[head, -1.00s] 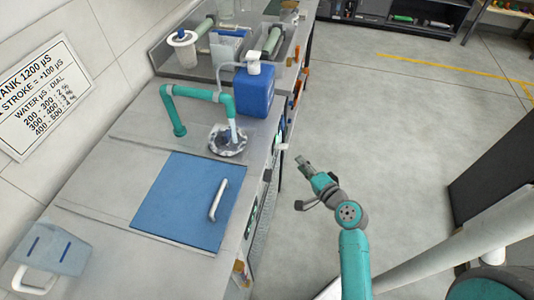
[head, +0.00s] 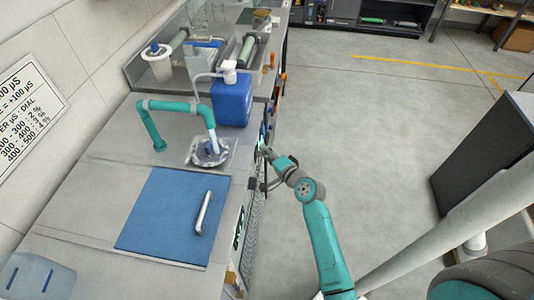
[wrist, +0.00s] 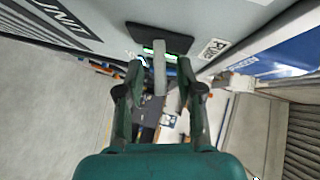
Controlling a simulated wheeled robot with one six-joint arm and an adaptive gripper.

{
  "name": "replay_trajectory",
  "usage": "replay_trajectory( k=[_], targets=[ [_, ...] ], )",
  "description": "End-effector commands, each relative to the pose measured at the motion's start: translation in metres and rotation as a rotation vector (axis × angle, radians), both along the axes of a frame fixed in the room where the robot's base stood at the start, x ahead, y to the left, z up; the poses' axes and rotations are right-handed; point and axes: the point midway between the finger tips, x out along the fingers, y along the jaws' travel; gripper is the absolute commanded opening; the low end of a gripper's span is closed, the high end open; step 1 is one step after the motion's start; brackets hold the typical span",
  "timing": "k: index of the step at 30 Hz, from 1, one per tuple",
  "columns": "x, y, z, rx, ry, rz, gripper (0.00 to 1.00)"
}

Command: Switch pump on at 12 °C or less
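In the wrist view a grey lever (wrist: 160,72) stands out from a black panel (wrist: 133,34) with a lit green strip. My gripper (wrist: 160,68) is open, with one finger on each side of the lever and a gap to it on both sides. The lit strip is mostly hidden behind the lever, and I cannot read a temperature. In the head view my gripper (head: 268,158) is at the front face of the counter, below the teal spout (head: 178,106) and basin. The lever is not visible there.
The counter holds a blue lid with a handle (head: 170,215), a blue jug (head: 231,102) and a steel tray (head: 180,66). In the wrist view a white label (wrist: 213,48) is right of the panel. The floor (head: 370,140) right of the counter is clear.

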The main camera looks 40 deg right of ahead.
Motion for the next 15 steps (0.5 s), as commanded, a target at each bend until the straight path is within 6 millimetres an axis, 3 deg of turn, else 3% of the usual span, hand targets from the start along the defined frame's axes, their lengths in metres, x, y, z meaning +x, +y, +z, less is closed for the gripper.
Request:
replay_trajectory(
  k=[6,11,15],
  targets=[
    [0.0003,0.0001,0.0,0.0,0.0,0.0,0.36],
    [0.0002,0.0001,0.0001,0.0,0.0,0.0,0.0],
    [0.0002,0.0001,0.0001,0.0,0.0,0.0,0.0]
  ],
)
